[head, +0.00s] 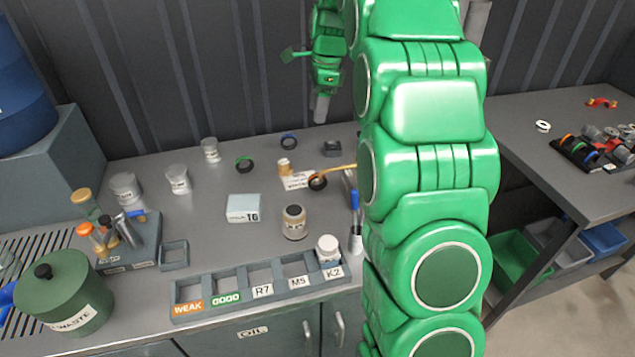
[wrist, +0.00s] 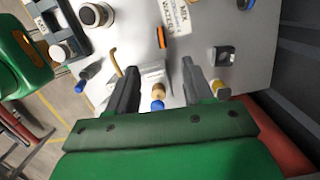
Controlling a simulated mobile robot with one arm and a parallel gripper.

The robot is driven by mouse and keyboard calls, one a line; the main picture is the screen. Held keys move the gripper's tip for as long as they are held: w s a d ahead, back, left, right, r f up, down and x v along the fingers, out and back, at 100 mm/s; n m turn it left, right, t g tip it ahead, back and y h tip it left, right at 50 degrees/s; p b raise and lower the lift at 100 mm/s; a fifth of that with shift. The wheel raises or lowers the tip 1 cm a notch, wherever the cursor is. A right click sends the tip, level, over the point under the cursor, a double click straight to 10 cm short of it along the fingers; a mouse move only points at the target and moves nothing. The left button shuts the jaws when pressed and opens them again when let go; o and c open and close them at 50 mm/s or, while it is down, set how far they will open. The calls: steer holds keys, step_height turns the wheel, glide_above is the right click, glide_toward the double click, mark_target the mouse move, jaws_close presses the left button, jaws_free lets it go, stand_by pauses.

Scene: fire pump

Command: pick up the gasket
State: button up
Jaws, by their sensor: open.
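No part is labelled as the gasket, and I cannot tell for sure which ring it is. In the head view, a dark ring with an orange mark (head: 317,182) lies beside a white label card. A white ring (head: 543,126) lies flat on the right-hand table. My gripper (head: 322,108) hangs above the back of the bench, partly behind my arm. In the wrist view my gripper (wrist: 156,75) is open, its two dark fingers apart, with nothing held between them.
A slotted tray (head: 237,292) runs along the front, with a white-capped jar (head: 328,246) at its K2 end. A brown jar (head: 294,222), a box marked T6 (head: 243,208) and a green waste pot (head: 62,290) stand on the bench. My arm hides the bench's right end.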

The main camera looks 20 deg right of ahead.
glide_above(317, 189)
steer(key=w, duration=0.1)
steer(key=f, duration=1.6)
steer(key=shift+d+f, duration=0.25)
steer(key=shift+d, duration=0.05)
steer(key=shift+a+f, duration=0.15)
steer(key=shift+f, duration=1.8)
steer(key=shift+a+f, duration=0.1)
steer(key=shift+f, duration=1.8)
steer(key=shift+c, duration=0.3)
jaws_close()
